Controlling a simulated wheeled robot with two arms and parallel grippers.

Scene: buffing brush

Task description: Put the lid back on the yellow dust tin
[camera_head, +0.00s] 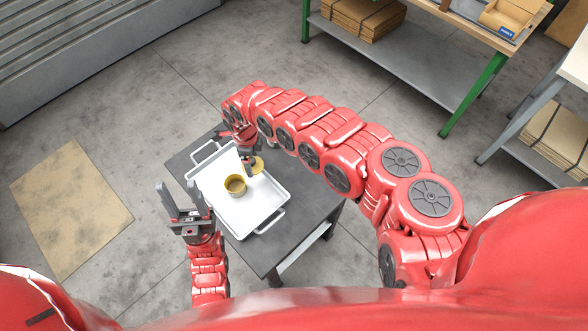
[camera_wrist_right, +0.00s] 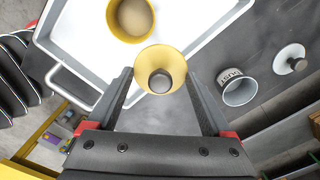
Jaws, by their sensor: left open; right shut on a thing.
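The yellow dust tin (camera_head: 235,187) stands open on the white tray (camera_head: 262,208), with tan contents showing inside; it is also at the top of the right wrist view (camera_wrist_right: 131,18). The yellow lid (camera_wrist_right: 160,62), with a dark knob (camera_wrist_right: 160,82), is between the fingertips of my right gripper (camera_wrist_right: 159,76), which is shut on it. In the head view the lid (camera_head: 257,165) is just right of and behind the tin, apart from it. My left gripper (camera_head: 184,210) is open and empty, with fingers up, left of the tray's front.
The tray sits on a dark table (camera_head: 258,256). In the right wrist view a grey tin marked DUST (camera_wrist_right: 238,88) and a white lid with a knob (camera_wrist_right: 290,60) are to the right, off the tray. My right arm hides part of the table in the head view.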

